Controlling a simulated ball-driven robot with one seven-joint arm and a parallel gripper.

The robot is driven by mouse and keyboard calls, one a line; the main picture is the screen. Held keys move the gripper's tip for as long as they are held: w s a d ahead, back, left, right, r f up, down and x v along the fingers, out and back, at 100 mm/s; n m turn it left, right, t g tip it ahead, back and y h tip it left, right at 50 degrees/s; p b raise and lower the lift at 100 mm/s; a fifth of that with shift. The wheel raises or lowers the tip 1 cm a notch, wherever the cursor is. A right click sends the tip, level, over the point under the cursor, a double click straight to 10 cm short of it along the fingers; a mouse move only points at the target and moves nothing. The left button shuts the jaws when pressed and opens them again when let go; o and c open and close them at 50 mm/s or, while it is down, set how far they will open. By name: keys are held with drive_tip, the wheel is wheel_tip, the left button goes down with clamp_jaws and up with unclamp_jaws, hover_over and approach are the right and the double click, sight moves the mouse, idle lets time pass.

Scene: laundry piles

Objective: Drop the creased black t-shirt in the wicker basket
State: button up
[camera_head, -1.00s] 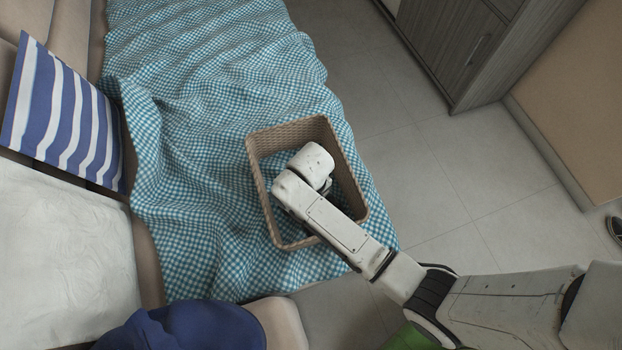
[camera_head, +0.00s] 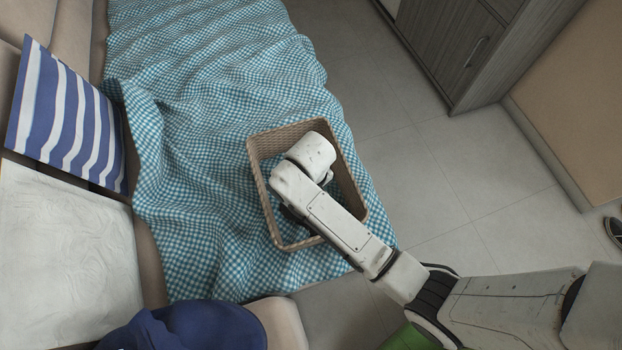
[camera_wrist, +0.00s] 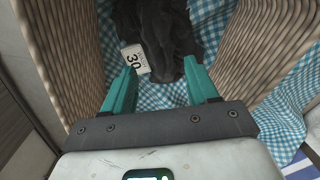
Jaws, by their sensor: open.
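The creased black t-shirt (camera_wrist: 162,32) shows in the wrist view as a dark, crumpled heap between the basket walls, with a white tag marked "30" (camera_wrist: 134,58) beside it. The wicker basket (camera_head: 258,170) is tan and rectangular, standing on the blue checked cloth; its walls also fill both sides of the wrist view (camera_wrist: 65,45). My gripper (camera_wrist: 160,70) is open, with its teal fingers apart at the near edge of the shirt. In the head view my arm reaches over the basket's right side and hides the fingers; I cannot make out the shirt there.
The blue checked cloth (camera_head: 215,70) covers the seat around the basket. A striped cushion (camera_head: 70,120), a white cushion (camera_head: 60,260) and dark blue cloth (camera_head: 190,328) lie at the left and front. A grey cabinet (camera_head: 455,45) stands at the upper right, with clear floor (camera_head: 440,180) below it.

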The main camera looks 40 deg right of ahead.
wheel_tip(320, 180, up, 8)
drive_tip(key=p, duration=0.1)
drive_tip(key=s+d+r, duration=0.1)
drive_tip(key=s+d, duration=0.3)
drive_tip(key=s, duration=0.4)
drive_tip(key=s+d+r+m+t, duration=0.1)
drive_tip(key=s+d, duration=0.3)
drive_tip(key=s, duration=0.4)
drive_tip(key=shift+r, duration=0.45)
wheel_tip(320, 180, up, 4)
drive_tip(key=p, duration=0.4)
drive_tip(key=shift+r, duration=0.1)
